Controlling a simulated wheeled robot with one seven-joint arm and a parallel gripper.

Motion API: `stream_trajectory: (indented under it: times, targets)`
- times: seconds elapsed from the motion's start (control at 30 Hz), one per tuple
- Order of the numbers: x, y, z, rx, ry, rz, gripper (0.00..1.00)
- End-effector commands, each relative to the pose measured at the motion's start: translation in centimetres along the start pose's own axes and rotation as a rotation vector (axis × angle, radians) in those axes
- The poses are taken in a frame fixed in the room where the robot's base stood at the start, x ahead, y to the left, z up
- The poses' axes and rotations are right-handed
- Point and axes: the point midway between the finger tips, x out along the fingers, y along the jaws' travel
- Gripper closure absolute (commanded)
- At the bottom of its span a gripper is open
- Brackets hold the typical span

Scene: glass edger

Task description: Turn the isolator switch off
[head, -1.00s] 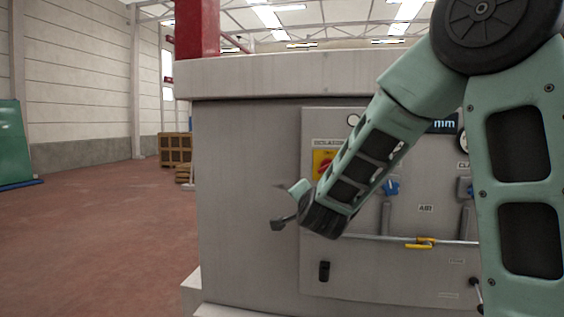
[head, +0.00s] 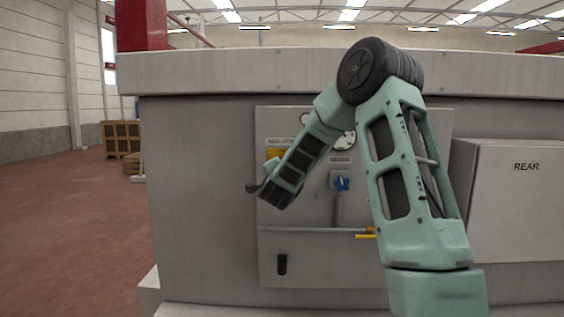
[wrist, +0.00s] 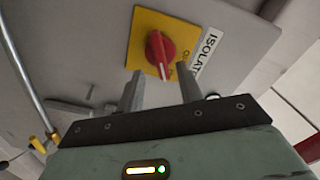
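The isolator switch has a red rotary knob (wrist: 160,52) on a square yellow plate (wrist: 140,30), beside a white label reading "ISOLAT…" in the wrist view. In the head view the yellow plate (head: 277,153) shows only partly, at the panel's upper left; my arm hides the knob. My gripper (wrist: 160,88) is open and empty. Its two fingers stand apart below the plate in the wrist picture, with the knob beyond the gap between them and not visibly touched. In the head view my gripper (head: 254,188) is at the panel's left edge, lower left of the plate.
The grey panel (head: 300,265) also carries a blue switch (head: 341,183) and a horizontal rail with a yellow handle (head: 366,234). A box marked REAR (head: 515,215) stands out at right. A ledge (head: 220,70) runs above. Open floor (head: 70,230) lies left.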

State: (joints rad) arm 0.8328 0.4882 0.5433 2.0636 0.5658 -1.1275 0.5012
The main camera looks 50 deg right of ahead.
Motion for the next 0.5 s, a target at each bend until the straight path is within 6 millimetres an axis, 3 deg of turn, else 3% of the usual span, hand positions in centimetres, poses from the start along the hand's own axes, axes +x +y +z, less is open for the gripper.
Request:
stream_trajectory:
  times: [0.2,0.5]
  targets:
    - [3.6,-0.2,-0.1,0.002,0.000,0.002,0.64]
    - [5.2,0.0,0.1,-0.001,-0.001,0.000,0.64]
